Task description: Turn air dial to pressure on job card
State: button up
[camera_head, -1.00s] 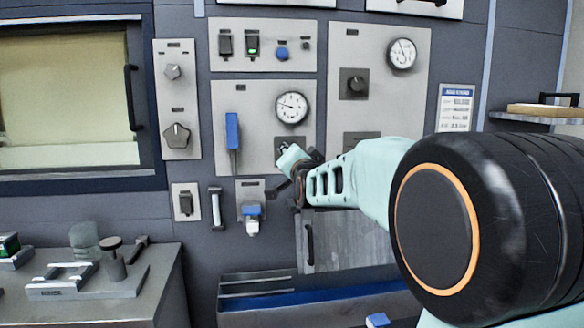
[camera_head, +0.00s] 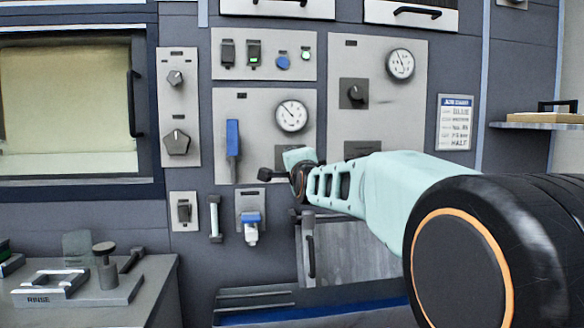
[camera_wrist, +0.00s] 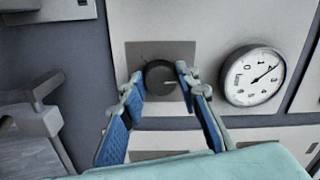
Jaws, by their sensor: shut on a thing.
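The air dial (camera_wrist: 158,84) is a round black knob with a pale pointer line on a grey plate. In the wrist view my gripper (camera_wrist: 161,74) is shut on it, one blue-padded finger on each side. In the head view my arm's end hides the dial, below a round white gauge (camera_head: 291,116). The gauge needle points to the upper left there; this gauge (camera_wrist: 252,76) is right of the dial in the wrist view. The job card (camera_head: 455,122) hangs at the right with a blue header; "BLUE" and "HALF" are legible, the rest is too small.
A blue lever (camera_head: 232,138) stands left of the gauge. Another black knob (camera_head: 354,93) and gauge (camera_head: 400,64) are on the panel to the right. A blue-handled valve (camera_head: 251,218) sits below. A bench (camera_head: 150,285) with fixtures is at lower left.

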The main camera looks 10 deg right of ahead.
jog(key=shift+r, duration=0.1)
jog(key=o, duration=1.2)
jog(key=shift+c, duration=0.2)
